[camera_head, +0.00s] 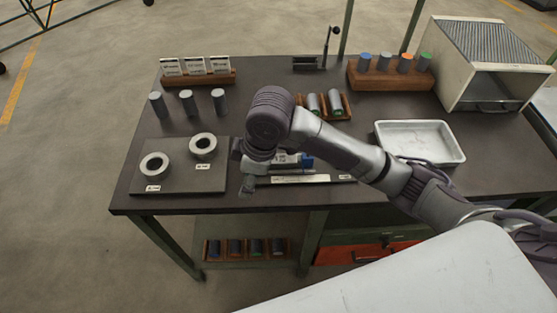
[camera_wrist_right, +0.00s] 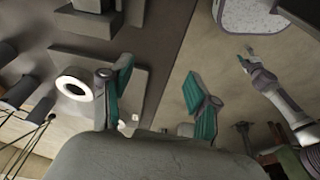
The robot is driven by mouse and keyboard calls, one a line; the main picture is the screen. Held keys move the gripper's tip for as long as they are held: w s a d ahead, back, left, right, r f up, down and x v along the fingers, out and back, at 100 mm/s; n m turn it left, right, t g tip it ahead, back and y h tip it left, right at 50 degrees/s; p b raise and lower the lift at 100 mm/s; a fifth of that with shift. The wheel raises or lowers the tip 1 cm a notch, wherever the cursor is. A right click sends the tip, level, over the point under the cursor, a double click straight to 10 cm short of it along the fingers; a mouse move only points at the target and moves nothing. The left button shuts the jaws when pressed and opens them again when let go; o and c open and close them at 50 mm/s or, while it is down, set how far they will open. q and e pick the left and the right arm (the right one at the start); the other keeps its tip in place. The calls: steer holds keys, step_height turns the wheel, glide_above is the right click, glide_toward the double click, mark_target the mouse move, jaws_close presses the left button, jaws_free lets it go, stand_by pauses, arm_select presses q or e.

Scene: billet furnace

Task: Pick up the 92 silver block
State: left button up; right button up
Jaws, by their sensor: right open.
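I cannot read a "92" on anything. Three silver-grey cylinders, the left (camera_head: 156,105), middle (camera_head: 187,102) and right (camera_head: 219,101) ones, stand at the left of the dark table. Three pale labelled plates (camera_head: 195,66) stand in a wooden holder behind them. My right gripper (camera_head: 244,170) is low over the table, right of the plate with two rings, partly hidden by its own wrist. In the right wrist view its teal fingers (camera_wrist_right: 160,100) are wide apart with nothing between them. My left gripper (camera_wrist_right: 247,56) shows small at the upper right of that view.
The ring plate (camera_head: 180,184) lies at the front left. A long flat strip (camera_head: 300,179) lies beside the right gripper. Wooden racks (camera_head: 390,80) hold colour-topped cylinders. A white tray (camera_head: 420,125) and a metal box (camera_head: 465,88) occupy the right.

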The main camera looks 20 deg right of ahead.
steer(key=w+d+r+h, duration=0.3)
steer(key=w+d+r, duration=0.4)
steer(key=d+r, duration=0.15)
glide_above(277, 159)
steer(key=shift+n+g, duration=0.4)
steer(key=f, duration=0.7)
steer(key=shift+w+a+f+p, duration=0.2)
steer(key=shift+a+f+p, duration=0.1)
steer(key=shift+a+p, duration=0.1)
steer(key=f, duration=0.1)
steer(key=f+p, duration=0.1)
steer(key=f, duration=0.1)
steer(key=d+f, duration=0.1)
steer(key=f, duration=0.1)
steer(key=shift+s, duration=0.25)
steer(key=shift+w+a+f, duration=0.1)
steer(key=shift+f, duration=0.05)
jaws_close()
